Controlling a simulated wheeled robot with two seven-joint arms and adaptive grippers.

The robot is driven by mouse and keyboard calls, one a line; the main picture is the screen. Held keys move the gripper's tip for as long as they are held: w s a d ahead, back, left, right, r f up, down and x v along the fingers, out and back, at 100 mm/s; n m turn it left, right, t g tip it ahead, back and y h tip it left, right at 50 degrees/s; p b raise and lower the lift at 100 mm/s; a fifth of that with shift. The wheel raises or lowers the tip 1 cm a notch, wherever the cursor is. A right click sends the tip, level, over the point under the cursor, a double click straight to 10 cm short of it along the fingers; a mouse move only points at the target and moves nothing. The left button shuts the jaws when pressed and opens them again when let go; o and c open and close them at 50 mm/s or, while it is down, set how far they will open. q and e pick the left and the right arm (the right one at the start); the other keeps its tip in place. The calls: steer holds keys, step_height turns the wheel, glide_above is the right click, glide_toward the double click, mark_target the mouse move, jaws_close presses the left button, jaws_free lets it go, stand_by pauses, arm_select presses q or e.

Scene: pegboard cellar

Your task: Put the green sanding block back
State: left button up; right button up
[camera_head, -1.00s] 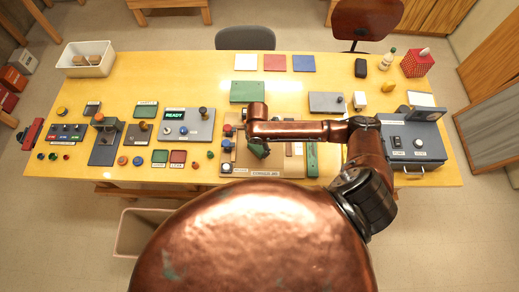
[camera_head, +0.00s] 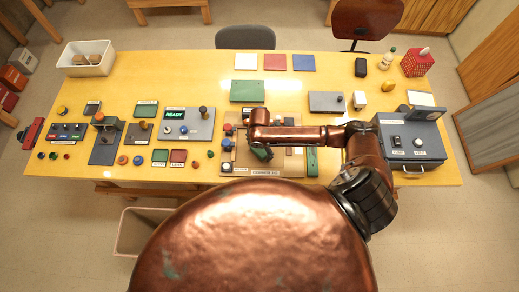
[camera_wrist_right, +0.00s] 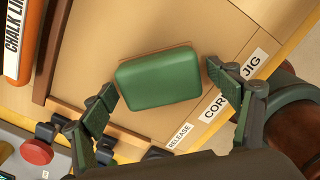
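The green sanding block (camera_wrist_right: 160,78) shows large in the right wrist view, with a thin brown edge along its far side. The block is lined up with the fingers and turned relative to the board's edges. In the head view the block (camera_head: 262,153) shows as a small green patch under my right gripper (camera_head: 257,146), over the wooden jig board (camera_head: 285,173). Its height above the board is hard to tell. My left gripper is not in view.
A chalk line box (camera_wrist_right: 18,40) lies beside the board, and a red button (camera_wrist_right: 37,151) is near the left finger. In the head view, a grey console (camera_head: 189,124) stands left and a blue-grey case (camera_head: 411,140) right. A green mat (camera_head: 247,91) lies behind.

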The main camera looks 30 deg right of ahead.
mark_target(259, 149)
steer(key=shift+r, duration=0.3)
step_height(259, 149, up, 12)
steer(key=shift+f, duration=0.15)
stand_by(0.8)
